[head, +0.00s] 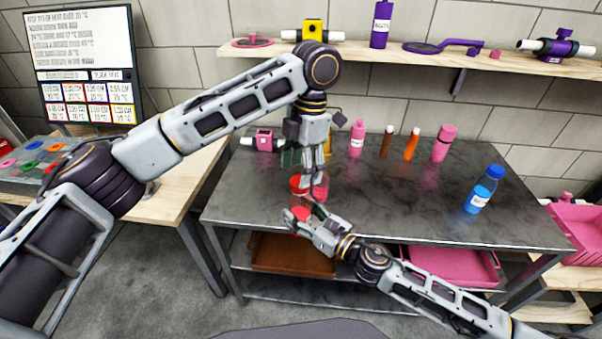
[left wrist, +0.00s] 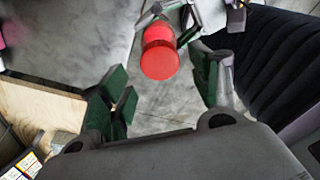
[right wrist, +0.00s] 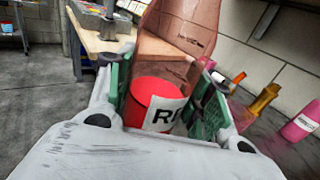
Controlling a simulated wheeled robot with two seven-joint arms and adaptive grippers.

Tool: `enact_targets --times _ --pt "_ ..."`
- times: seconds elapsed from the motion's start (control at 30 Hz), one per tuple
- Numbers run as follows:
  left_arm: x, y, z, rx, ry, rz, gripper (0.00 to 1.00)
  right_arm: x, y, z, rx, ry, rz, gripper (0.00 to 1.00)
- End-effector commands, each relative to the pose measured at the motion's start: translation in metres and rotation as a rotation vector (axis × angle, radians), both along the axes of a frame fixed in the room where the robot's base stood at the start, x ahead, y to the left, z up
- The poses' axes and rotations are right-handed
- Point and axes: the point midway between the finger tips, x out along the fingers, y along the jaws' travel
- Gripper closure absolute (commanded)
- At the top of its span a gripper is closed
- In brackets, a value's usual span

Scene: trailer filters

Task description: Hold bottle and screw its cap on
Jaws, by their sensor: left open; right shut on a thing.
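The bottle, see-through reddish with red contents and a white label, is in my right gripper (right wrist: 160,105); its red lower part (head: 300,213) shows in the head view. It stands roughly upright in front of the steel table. A bright red cap (head: 299,184) appears at its top, a round disc (left wrist: 160,62) in the left wrist view; I cannot tell how tightly it sits. The bottle's top is out of frame in the right wrist view. My left gripper (head: 312,180) points down, open and empty, close to the cap.
The steel table (head: 400,215) carries a blue bottle (head: 482,192) at the right and pink, brown and orange bottles at the back. A wall shelf (head: 375,60) hangs above. A wooden table (head: 180,190) with a screen stands at the left.

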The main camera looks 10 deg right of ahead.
Motion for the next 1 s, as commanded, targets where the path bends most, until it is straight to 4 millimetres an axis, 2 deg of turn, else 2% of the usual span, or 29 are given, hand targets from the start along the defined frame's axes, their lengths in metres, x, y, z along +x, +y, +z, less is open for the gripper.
enact_targets --times 0.2,0.67,1.0 --pt "0.000 0.000 0.014 0.000 -0.001 0.000 0.38 0.000 0.000 0.001 0.001 -0.002 0.000 1.00" --pt "0.001 0.000 0.018 0.000 -0.007 0.000 0.40 0.000 0.000 0.001 0.001 -0.002 0.000 1.00" --pt "0.015 0.027 0.045 0.000 -0.066 0.045 0.40 0.000 0.000 0.001 0.001 -0.001 0.000 1.00"
